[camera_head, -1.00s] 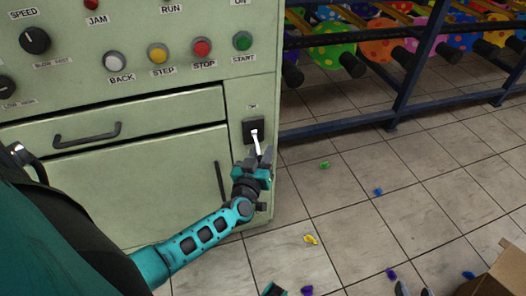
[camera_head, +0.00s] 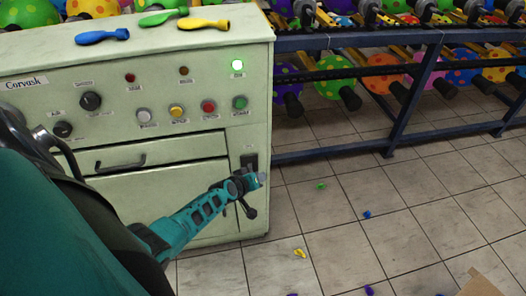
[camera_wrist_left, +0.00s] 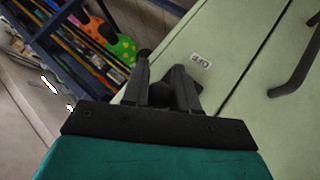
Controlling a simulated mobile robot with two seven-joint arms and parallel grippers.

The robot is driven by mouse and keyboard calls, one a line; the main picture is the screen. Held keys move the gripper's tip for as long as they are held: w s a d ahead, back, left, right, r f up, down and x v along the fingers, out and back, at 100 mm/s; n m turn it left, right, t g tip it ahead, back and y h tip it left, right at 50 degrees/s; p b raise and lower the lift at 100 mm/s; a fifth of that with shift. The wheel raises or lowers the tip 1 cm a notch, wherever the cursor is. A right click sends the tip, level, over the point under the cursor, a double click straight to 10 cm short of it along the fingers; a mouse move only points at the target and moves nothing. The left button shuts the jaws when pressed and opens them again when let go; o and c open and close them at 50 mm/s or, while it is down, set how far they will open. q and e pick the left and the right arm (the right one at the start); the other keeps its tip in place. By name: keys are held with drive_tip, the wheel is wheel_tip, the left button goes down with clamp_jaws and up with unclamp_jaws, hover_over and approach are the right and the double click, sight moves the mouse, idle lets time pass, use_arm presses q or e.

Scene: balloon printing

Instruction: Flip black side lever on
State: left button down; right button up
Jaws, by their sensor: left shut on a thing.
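The black side lever's switch plate (camera_head: 249,160) is on the right part of the green machine's front, below the row of buttons. My left gripper (camera_head: 258,179) is at the lower edge of this plate, shut on the lever. The gripper covers the lever's handle in the head view, so its exact tilt is hidden. In the left wrist view the two dark fingers (camera_wrist_left: 163,80) are close together against the pale panel, with a small printed label (camera_wrist_left: 201,60) beside them. My right gripper is not in view.
A blue rack (camera_head: 400,95) with balloons stands to the right. Scraps (camera_head: 299,253) lie on the tiled floor.

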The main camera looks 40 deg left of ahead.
sight(250, 169)
use_arm(q)
drive_tip(key=shift+w+a+r+n+g+h+p, duration=0.2)
drive_tip(key=shift+r+n+g+h+p, duration=0.2)
drive_tip(key=shift+r+g+h+p, duration=0.35)
drive_tip(key=shift+w+a+r+n+g+h+p, duration=0.15)
drive_tip(key=shift+r+n+g+h+p, duration=0.35)
drive_tip(key=shift+r+g+h, duration=0.3)
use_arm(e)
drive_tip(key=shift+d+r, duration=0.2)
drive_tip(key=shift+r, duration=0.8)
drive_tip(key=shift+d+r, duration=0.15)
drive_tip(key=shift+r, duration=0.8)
use_arm(q)
drive_tip(key=shift+d, duration=0.1)
drive_tip(key=c, duration=1.2)
unclamp_jaws()
drive_tip(key=p+v, duration=0.2)
drive_tip(key=shift+s+r, duration=0.2)
drive_tip(key=shift+r, duration=0.15)
drive_tip(key=shift+v, duration=5)
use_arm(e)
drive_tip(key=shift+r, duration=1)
